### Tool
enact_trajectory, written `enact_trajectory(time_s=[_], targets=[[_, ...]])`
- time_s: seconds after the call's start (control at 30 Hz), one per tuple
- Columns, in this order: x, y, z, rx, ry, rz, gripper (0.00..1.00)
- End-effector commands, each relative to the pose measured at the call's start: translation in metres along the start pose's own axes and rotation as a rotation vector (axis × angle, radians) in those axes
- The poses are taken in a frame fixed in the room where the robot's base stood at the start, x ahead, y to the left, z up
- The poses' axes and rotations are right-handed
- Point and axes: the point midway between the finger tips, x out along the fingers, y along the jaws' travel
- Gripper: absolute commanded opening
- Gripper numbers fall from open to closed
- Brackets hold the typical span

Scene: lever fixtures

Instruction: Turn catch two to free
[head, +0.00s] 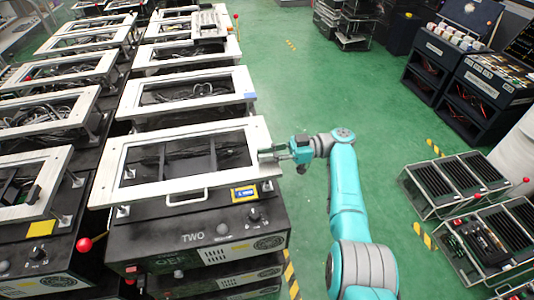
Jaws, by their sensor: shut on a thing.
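The machine marked TWO (193,238) stands at the middle left, with a white rectangular frame (150,185) on top. My gripper (272,153) is at the right edge of this frame, reaching in from the right. It is shut on catch two at that edge. The catch is mostly hidden by the fingers and too small to make out, so its exact angle cannot be told. The machine's front panel has a black knob (254,214) and a blue and yellow label (244,193).
Similar framed machines stand in rows behind and to the left. A red-knobbed lever (85,243) stands left of the TWO machine. Black racks (455,185) stand at the right. Green floor (300,95) is open behind my arm.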

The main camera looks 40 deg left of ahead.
Motion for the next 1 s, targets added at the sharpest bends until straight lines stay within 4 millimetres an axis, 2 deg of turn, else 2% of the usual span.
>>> enact_trajectory(time_s=[0.87,0.9,1.0], targets=[[0.0011,-0.0012,0.0038,0.006,-0.001,-0.046,0.00],[0.0011,-0.0013,0.0038,0.006,-0.001,-0.046,0.19],[0.0010,-0.0010,0.0032,0.005,-0.001,-0.046,0.40]])
